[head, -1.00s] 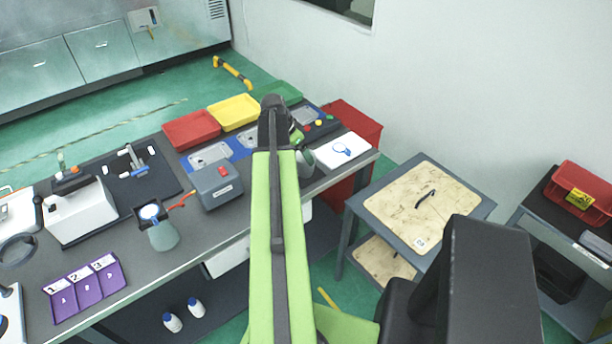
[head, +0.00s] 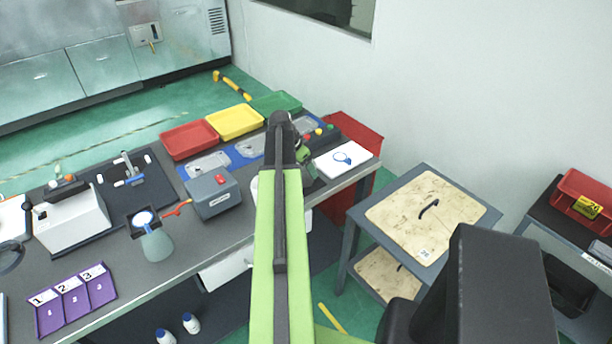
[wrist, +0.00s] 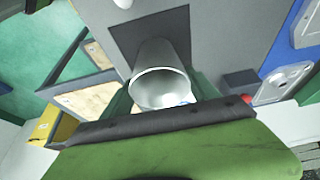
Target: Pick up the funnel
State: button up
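In the wrist view, a pale grey open-mouthed vessel (wrist: 158,88), which may be the funnel, stands in front of my gripper (wrist: 155,125). Its round mouth faces the camera and its narrower part runs away from it. The lower rim lies close to my gripper's dark edge, and I cannot tell whether they touch. In the head view only a pale curved edge (head: 254,190) shows left of my arm, perhaps the same vessel. My gripper's fingertips are hidden there. I cannot see whether its fingers are open or shut.
On the grey bench stand a grey box with a red button (head: 213,192), a greenish flask (head: 157,243) and a purple numbered rack (head: 75,303). Red (head: 190,140), yellow (head: 235,122) and green trays line the back. A side table (head: 425,215) stands at the right.

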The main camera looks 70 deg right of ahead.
jog(key=c, duration=0.8)
